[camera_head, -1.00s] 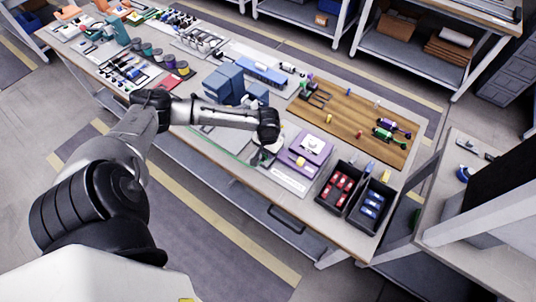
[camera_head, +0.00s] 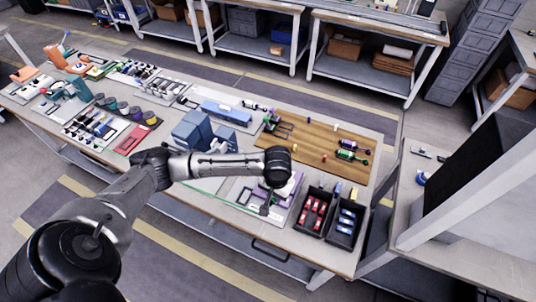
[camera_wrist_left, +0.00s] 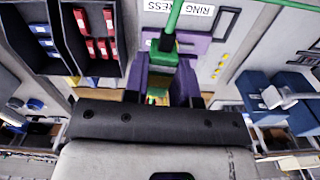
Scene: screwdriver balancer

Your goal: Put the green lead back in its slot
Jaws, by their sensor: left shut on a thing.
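The green lead's green end piece (camera_wrist_left: 164,54) sits between the fingers of my left gripper (camera_wrist_left: 160,88) in the left wrist view. My left gripper is shut on it. The lead's green cable (camera_wrist_left: 175,14) runs up out of that picture. In the head view my left gripper (camera_head: 267,208) is low over the front of the bench, at the purple ring press (camera_head: 288,187). The press (camera_wrist_left: 197,45) is behind the green piece in the wrist view. I cannot pick out the lead's slot. My right gripper is not in view.
Black bins with red parts (camera_head: 313,208) and blue parts (camera_head: 346,219) stand right of the press. A wooden board (camera_head: 317,148) with tools lies behind it. A blue machine (camera_head: 193,133) stands to the left. The bench's front edge is close to my gripper.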

